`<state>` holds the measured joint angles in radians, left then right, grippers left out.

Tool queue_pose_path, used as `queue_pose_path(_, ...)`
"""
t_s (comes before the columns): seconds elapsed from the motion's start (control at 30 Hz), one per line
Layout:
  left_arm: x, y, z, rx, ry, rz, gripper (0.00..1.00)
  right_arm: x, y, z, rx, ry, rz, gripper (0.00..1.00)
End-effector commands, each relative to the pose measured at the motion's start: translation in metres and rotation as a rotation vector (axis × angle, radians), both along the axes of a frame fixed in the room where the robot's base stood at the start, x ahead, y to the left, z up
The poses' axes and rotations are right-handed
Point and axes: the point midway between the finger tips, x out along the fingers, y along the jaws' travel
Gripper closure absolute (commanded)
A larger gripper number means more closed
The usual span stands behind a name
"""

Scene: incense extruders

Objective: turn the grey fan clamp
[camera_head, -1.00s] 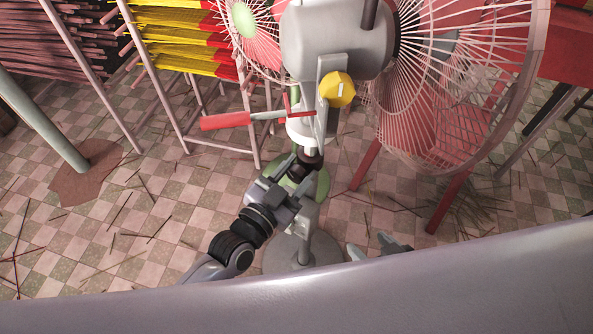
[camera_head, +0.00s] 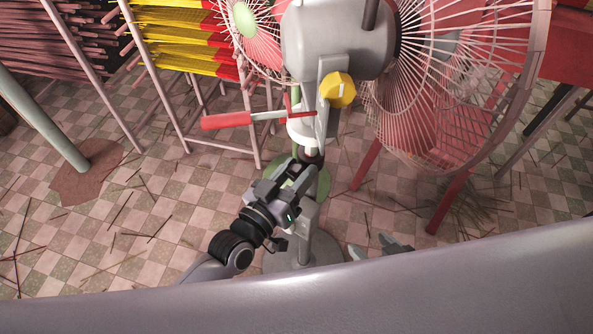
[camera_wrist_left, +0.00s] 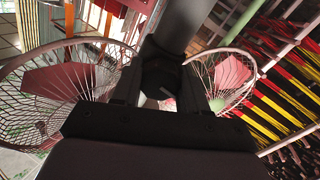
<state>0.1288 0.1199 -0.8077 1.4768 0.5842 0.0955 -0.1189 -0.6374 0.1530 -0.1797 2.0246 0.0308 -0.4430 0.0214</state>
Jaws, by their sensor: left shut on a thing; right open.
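The grey fan (camera_head: 338,40) stands on a pole in the upper middle of the head view. Its dark clamp (camera_head: 312,154) is on the pole, below a white collar. My left gripper (camera_head: 303,168) is shut on the clamp from below and to the left, and its fingers hide part of it. In the left wrist view the dark clamp (camera_wrist_left: 160,78) sits between the two fingers, with the grey pole behind it. My right gripper (camera_head: 375,248) is open and empty at the lower middle, partly hidden by a grey surface.
A red-handled lever (camera_head: 226,120) and a yellow knob (camera_head: 338,89) are just above the clamp. The large wire fan cage (camera_head: 455,90) is at right. Racks of coloured sticks (camera_head: 180,40) stand at upper left. Loose sticks lie on the tiled floor.

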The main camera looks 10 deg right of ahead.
Motion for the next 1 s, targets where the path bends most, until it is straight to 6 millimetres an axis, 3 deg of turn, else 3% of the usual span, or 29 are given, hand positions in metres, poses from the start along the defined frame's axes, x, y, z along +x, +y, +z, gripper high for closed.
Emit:
queue_pose_path(0.43,0.0,-0.001,0.004,-0.017,0.001,0.0,0.87,0.0,0.002,0.002,0.007,0.0,-0.005,0.34)
queue_pose_path(0.47,0.0,-0.001,0.004,-0.017,0.001,0.0,0.54,0.0,0.002,0.002,0.008,-0.001,-0.005,0.34)
queue_pose_path(0.5,0.001,-0.001,0.004,-0.016,0.001,0.001,0.41,0.0,0.002,0.002,0.008,-0.001,-0.005,0.34)
queue_pose_path(0.53,0.001,-0.001,0.004,-0.016,0.001,0.001,0.34,0.0,0.002,0.002,0.008,-0.001,-0.005,0.34)
queue_pose_path(0.83,-0.001,0.001,0.002,-0.011,0.005,0.001,0.34,0.001,0.002,0.002,0.007,-0.001,-0.004,0.34)
queue_pose_path(1.0,-0.013,0.013,0.001,-0.009,0.006,0.001,0.34,0.0,0.001,0.005,0.005,-0.003,-0.003,0.34)
